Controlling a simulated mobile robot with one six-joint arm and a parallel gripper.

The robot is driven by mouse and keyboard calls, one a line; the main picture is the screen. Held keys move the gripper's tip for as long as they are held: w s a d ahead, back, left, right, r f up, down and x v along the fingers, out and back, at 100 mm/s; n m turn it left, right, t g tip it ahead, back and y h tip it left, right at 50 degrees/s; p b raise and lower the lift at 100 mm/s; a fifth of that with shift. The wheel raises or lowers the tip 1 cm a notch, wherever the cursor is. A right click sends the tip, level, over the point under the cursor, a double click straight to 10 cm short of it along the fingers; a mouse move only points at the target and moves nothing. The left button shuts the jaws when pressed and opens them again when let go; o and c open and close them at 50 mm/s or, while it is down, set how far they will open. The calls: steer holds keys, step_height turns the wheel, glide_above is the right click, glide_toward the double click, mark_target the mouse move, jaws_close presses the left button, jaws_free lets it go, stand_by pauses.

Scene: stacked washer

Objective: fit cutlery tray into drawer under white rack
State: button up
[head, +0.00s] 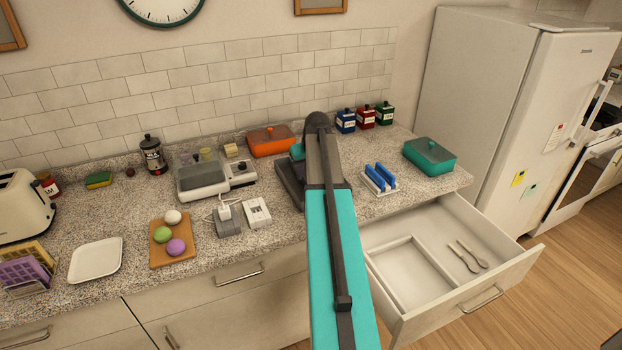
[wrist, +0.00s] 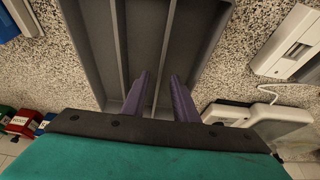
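The cutlery tray is dark grey with long dividers. It lies on the counter, mostly hidden behind my arm in the head view (head: 288,187), and fills the top middle of the wrist view (wrist: 193,45). My gripper (wrist: 162,85) has two purple fingers spread apart over the tray's near end, one on each side of a divider. I cannot tell whether they touch it. The white rack (head: 372,188), holding blue items, stands on the counter to the right. The drawer (head: 512,262) below it is pulled open. A light rectangular frame (head: 437,266) lies inside, left of a fork and spoon (head: 467,257).
A teal box (head: 430,156) stands right of the rack. Several bottles (head: 365,117) stand at the back. The fridge (head: 500,105) stands at the right.

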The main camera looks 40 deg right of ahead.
steer(key=shift+p+x, duration=0.35)
steer(key=shift+x, duration=0.95)
jaws_close()
